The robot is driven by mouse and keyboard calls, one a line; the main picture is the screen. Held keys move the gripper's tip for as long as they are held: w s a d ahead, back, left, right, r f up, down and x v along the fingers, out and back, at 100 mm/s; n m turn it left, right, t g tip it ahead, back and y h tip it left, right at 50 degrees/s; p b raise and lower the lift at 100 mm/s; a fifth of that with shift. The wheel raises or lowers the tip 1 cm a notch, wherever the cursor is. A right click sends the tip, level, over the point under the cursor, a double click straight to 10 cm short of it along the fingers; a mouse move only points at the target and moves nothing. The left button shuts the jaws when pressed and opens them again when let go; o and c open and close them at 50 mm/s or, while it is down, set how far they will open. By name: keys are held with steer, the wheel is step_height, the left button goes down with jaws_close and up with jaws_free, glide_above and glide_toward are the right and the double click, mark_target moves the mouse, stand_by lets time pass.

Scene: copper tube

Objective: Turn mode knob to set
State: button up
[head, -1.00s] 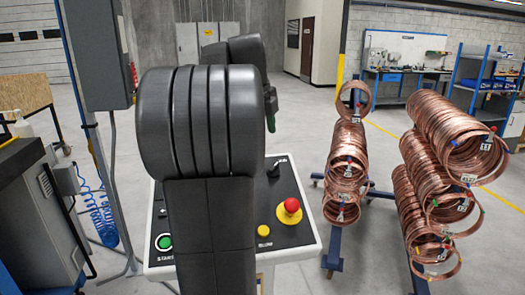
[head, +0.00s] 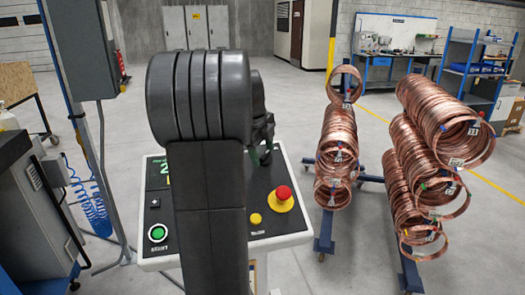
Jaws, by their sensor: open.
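The control panel (head: 300,226) is a black face with a white rim on a stand in front of me. My gripper (head: 262,156) is past my dark arm, low over the panel's back right part. Its jaws are open, and they are small and partly hidden by my arm. The mode knob is not clearly visible now; my gripper and arm cover its place. I cannot tell whether the jaws are around it or touching it.
The panel also carries a red emergency button (head: 283,194), a yellow button (head: 255,219), a green start button (head: 158,233) and a display with green characters (head: 157,169). Copper tube coils (head: 337,155) hang on a blue rack at right. A grey cabinet (head: 35,215) stands at left.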

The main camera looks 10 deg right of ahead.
steer(key=shift+f, duration=0.25)
steer(key=c, duration=1)
